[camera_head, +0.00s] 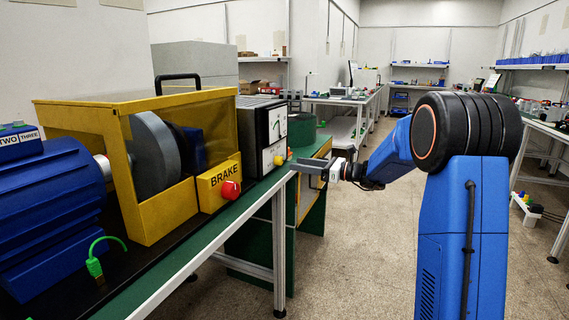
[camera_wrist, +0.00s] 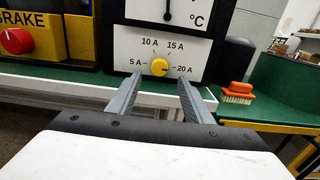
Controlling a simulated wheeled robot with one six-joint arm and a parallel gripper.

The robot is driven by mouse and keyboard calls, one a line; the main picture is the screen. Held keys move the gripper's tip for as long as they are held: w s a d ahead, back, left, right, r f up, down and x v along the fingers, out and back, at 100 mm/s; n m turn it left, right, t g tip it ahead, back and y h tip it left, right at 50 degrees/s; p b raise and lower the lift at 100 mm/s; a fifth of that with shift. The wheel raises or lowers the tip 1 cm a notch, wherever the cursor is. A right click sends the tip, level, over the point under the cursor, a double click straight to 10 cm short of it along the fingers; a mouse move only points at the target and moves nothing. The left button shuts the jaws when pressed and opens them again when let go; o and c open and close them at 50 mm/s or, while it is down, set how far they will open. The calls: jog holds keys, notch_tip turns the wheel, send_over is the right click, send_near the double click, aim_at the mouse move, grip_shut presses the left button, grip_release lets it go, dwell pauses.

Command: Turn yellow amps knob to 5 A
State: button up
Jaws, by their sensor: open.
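The yellow amps knob (camera_wrist: 159,67) sits on a white dial panel (camera_wrist: 128,42) marked 5 A, 10 A, 15 A and 20 A. A small dark mark on the knob seems to point right, toward 20 A. My gripper (camera_wrist: 161,80) is open and empty. Its two grey fingers reach toward the panel, one on each side below the knob, apart from it.
A temperature dial (camera_wrist: 168,14) is above the amps panel. The yellow brake box (camera_head: 218,185) with a red knob (camera_head: 231,190) stands left of the unit. The floor right of the bench is open.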

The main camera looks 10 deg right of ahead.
aim_at(282, 161)
jog(key=x, duration=0.7)
jog(key=c, duration=1.1)
